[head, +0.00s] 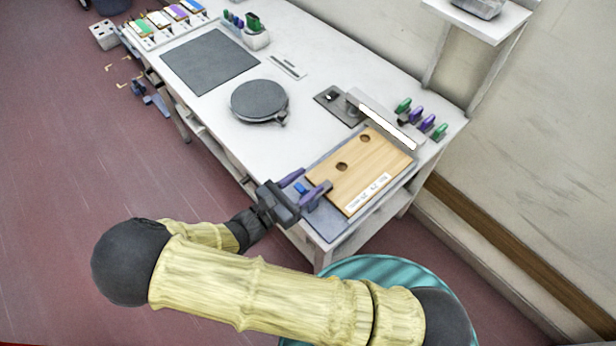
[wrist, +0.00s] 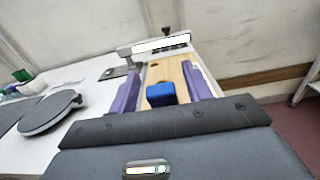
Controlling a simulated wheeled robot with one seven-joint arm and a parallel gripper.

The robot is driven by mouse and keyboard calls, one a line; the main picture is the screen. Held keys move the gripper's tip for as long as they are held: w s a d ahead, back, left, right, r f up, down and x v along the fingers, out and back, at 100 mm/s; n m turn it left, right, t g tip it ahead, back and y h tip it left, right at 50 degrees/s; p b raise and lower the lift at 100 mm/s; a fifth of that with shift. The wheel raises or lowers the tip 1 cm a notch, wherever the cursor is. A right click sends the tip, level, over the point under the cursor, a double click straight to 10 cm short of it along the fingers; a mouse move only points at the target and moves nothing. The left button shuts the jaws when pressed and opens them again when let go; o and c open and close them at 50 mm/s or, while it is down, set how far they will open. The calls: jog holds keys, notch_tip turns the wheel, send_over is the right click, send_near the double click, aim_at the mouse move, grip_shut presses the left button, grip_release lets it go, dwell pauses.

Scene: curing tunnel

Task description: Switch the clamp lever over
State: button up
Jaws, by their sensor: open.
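A blue block (wrist: 161,94), which looks like the clamp lever's grip, stands at the near end of a wooden board (head: 357,177). It also shows in the head view (head: 301,188), partly covered by my gripper. My gripper (head: 305,186) is open at the near edge of the worktable, its two purple fingers on either side of the block. In the wrist view the fingers (wrist: 163,88) stand left and right of the block with gaps showing. Whether they touch it cannot be told from the head view. The lever's base and pivot are hidden.
The board has dark holes and a label, and lies on a grey plate. Behind it is a pale bar (head: 385,121) on a bracket. A round dark disc (head: 260,99) and a black mat (head: 210,61) lie to the left. Green and purple pegs stand at the right edge.

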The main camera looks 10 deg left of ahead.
jog(key=shift+w+d, duration=0.4)
jog(key=shift+w, duration=0.1)
grip_shut()
